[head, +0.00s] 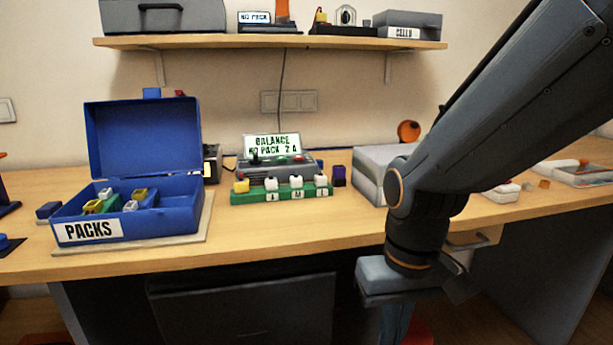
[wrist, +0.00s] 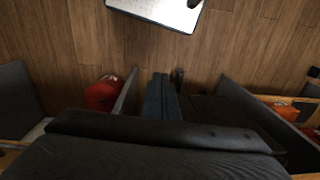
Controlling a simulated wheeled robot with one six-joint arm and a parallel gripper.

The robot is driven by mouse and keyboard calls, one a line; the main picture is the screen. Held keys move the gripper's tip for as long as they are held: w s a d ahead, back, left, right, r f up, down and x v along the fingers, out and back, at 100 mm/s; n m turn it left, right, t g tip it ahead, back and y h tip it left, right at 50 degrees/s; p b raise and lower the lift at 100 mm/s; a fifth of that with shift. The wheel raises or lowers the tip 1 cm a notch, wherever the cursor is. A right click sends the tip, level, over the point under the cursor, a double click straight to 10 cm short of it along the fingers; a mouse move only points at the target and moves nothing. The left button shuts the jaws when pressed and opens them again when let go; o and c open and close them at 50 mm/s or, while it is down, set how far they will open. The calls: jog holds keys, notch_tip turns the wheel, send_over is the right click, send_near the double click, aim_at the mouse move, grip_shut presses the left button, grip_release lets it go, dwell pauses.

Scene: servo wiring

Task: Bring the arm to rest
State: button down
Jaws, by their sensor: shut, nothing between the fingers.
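My arm comes in from the upper right of the head view and bends down in front of the workbench (head: 330,238). My gripper (head: 393,325) hangs at the bench's front edge, pointing down, with its tips cut off by the frame's bottom. In the wrist view my gripper (wrist: 163,88) shows with its fingers together and nothing between them, above the wooden floor (wrist: 235,45).
A blue PACKS box (head: 140,140) stands open at the left. A green strip (head: 280,195) with several connectors lies before a balance display (head: 272,146). A grey box (head: 375,170) is behind my arm. A red object (wrist: 103,94) stands below.

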jog(key=d+r+m+p, duration=0.1)
jog(key=d+r+p, duration=0.5)
jog(key=p, duration=0.4)
jog(key=shift+s+d+r+m+p, duration=0.2)
jog(key=shift+s+r+m+p, duration=0.05)
jog(key=shift+s+m+p, duration=0.15)
